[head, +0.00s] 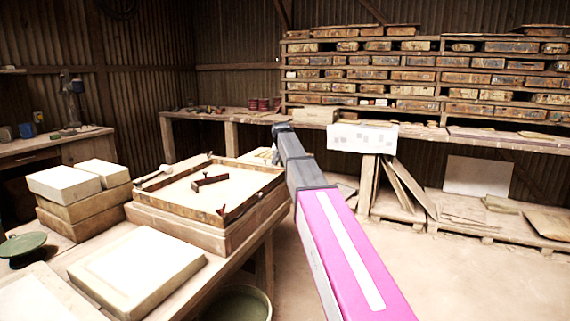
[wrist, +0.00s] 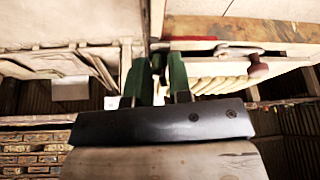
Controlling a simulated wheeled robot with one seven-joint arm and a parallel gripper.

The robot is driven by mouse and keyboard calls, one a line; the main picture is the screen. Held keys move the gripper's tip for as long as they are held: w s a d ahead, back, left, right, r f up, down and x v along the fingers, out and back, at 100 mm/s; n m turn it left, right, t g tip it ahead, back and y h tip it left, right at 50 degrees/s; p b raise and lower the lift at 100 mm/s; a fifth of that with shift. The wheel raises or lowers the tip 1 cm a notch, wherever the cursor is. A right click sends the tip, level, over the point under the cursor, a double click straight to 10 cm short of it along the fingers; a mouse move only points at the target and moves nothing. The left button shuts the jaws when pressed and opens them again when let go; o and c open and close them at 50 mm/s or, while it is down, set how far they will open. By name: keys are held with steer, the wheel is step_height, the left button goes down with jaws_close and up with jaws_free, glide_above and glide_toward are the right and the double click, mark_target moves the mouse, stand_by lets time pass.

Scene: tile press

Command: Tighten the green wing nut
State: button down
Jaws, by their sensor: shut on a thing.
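My gripper (wrist: 157,72) shows in the wrist view as two green fingers above a dark palm. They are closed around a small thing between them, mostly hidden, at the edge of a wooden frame. Its shape is unclear; it is where the green wing nut would be gripped, but I cannot make out its wings. In the head view my arm reaches past the right side of the wooden frame (head: 256,193), and the fingertips are hidden there. A dark red knob (wrist: 258,68) sits along the frame, to the right of my fingers in the wrist view.
A dark red handled tool (head: 210,181) lies on the pale surface inside the frame. Pale blocks (head: 64,184) and a flat slab (head: 138,262) stand on the bench to the left. Loaded shelves (head: 400,75) fill the back wall.

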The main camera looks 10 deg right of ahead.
steer(key=shift+m+g+h, duration=0.4)
steer(key=shift+m, duration=1.1)
steer(key=c, duration=1)
jaws_free()
steer(key=shift+c, duration=0.2)
steer(key=shift+a+r, duration=0.1)
steer(key=v, duration=1)
steer(key=shift+s+r, duration=0.15)
steer(key=shift+r, duration=0.15)
steer(key=shift+a, duration=0.15)
steer(key=shift+s, duration=0.1)
